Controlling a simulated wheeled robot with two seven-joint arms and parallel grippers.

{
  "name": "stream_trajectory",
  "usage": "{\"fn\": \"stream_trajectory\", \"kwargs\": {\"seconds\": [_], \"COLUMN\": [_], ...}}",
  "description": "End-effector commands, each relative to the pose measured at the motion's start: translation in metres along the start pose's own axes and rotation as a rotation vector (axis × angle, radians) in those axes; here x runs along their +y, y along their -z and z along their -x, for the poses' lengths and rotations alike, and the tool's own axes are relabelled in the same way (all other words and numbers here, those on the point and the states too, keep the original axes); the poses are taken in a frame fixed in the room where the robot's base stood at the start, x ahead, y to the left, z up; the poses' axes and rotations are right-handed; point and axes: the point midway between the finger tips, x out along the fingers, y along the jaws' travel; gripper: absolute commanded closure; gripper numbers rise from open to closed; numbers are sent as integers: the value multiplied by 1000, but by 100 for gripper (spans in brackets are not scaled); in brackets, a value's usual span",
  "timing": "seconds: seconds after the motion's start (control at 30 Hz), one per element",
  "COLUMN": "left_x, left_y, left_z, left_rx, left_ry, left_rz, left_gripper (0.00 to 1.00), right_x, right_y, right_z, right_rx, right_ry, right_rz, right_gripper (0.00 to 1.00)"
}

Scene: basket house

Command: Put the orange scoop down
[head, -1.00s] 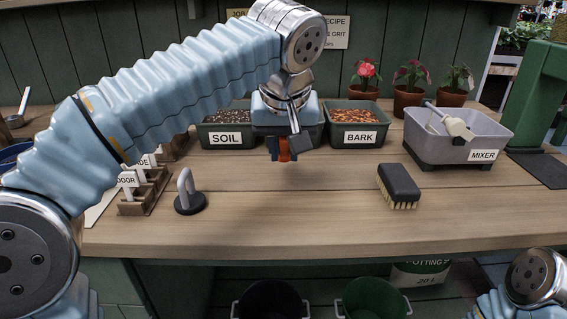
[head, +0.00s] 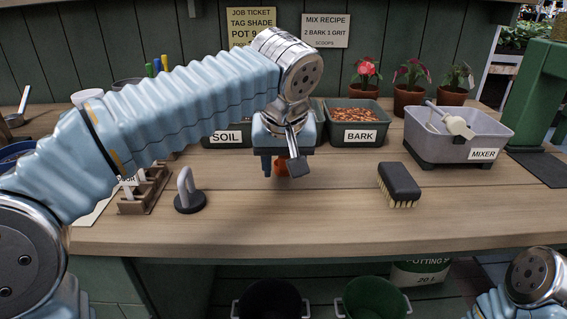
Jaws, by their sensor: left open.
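My left gripper (head: 282,172) points down over the middle of the bench, in front of the soil and bark bins. Its fingers are open. My right gripper is out of view; only part of my right arm shows at the lower right corner.
The soil bin (head: 226,135) is partly covered by my arm. The bark bin (head: 359,128), grey mixer tub (head: 470,150) and brush (head: 399,183) stand to the right. A black-based handled tool (head: 189,203) and wooden label rack (head: 147,197) are left. The bench front (head: 300,222) is clear.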

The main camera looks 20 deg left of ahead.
Motion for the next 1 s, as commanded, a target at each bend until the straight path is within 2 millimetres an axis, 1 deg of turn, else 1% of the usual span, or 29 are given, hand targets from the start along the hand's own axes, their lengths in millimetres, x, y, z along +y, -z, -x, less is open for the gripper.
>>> {"fn": "stream_trajectory", "kwargs": {"seconds": [0.17, 0.23, 0.37, 0.5, 0.6, 0.7, 0.83, 1.0], "left_x": [0, 0, 1, 1, 1, 1, 0, 0], "left_y": [2, 2, 2, 1, 2, 1, 1, 1], "left_z": [6, 15, 43, 77, 97, 111, 121, 123], "left_rx": [1, 2, 3, 2, 3, 1, 1, 0], "left_ry": [-1, -2, -4, -4, -3, -1, -1, 0], "left_rz": [0, 1, 0, -1, -1, 0, 0, 0], "left_gripper": [51, 51, 51, 51, 51, 51, 51, 51], "right_x": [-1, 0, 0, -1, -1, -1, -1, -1], "right_y": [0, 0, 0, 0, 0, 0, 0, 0], "right_z": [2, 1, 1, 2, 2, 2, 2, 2], "right_rx": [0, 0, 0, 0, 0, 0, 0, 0], "right_ry": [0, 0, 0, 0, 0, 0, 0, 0], "right_rz": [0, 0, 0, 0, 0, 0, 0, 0], "right_gripper": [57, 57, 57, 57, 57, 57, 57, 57]}}
